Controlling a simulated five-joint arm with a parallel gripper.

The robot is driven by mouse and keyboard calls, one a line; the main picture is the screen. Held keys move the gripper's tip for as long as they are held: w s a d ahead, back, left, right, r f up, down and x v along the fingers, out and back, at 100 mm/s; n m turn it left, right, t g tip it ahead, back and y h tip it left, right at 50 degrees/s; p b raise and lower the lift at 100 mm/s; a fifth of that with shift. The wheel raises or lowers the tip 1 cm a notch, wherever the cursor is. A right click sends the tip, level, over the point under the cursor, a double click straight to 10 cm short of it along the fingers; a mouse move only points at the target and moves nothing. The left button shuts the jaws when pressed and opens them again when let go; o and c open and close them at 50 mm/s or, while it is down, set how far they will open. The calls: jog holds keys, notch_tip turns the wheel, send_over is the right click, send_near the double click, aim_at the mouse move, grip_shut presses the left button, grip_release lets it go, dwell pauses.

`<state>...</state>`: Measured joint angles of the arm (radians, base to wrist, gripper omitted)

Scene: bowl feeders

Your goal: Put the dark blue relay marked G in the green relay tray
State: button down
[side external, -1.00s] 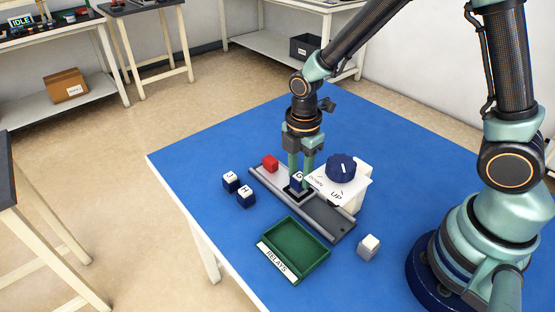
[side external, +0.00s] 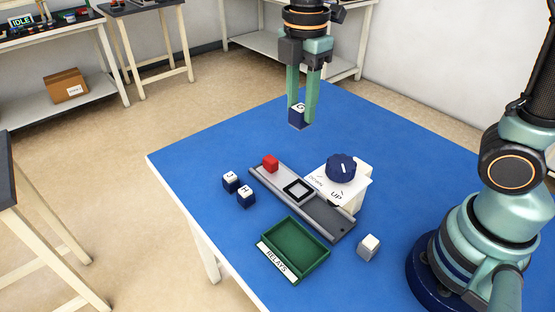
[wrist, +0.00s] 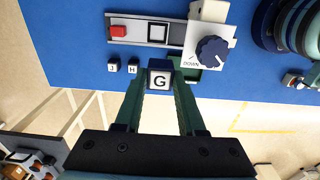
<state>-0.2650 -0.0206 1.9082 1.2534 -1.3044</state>
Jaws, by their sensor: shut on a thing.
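My gripper (side external: 301,118) is shut on the dark blue relay marked G (side external: 296,117) and holds it high above the blue table. In the wrist view the relay (wrist: 159,80) sits between the fingertips, its white top with a black G facing the camera. The green relay tray (side external: 296,249), labelled RELAYS, lies empty near the table's front edge in the side view. In the wrist view the tray (wrist: 188,74) is mostly hidden behind the relay and a finger.
Two dark blue relays, J (side external: 230,183) and H (side external: 246,197), stand left of a grey track (side external: 325,214). A whitish block (side external: 369,246) sits right of the tray.

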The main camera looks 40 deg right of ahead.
jog(key=s+a+f, duration=0.1)
jog(key=s+a, duration=0.5)
jog(key=a, duration=0.2)
send_over(286, 238)
notch_tip(286, 238, down, 16)
jog(key=shift+r, duration=0.25)
jog(key=shift+f, duration=2.3)
jog(key=c, duration=0.5)
grip_release()
jog(key=shift+f, duration=0.1)
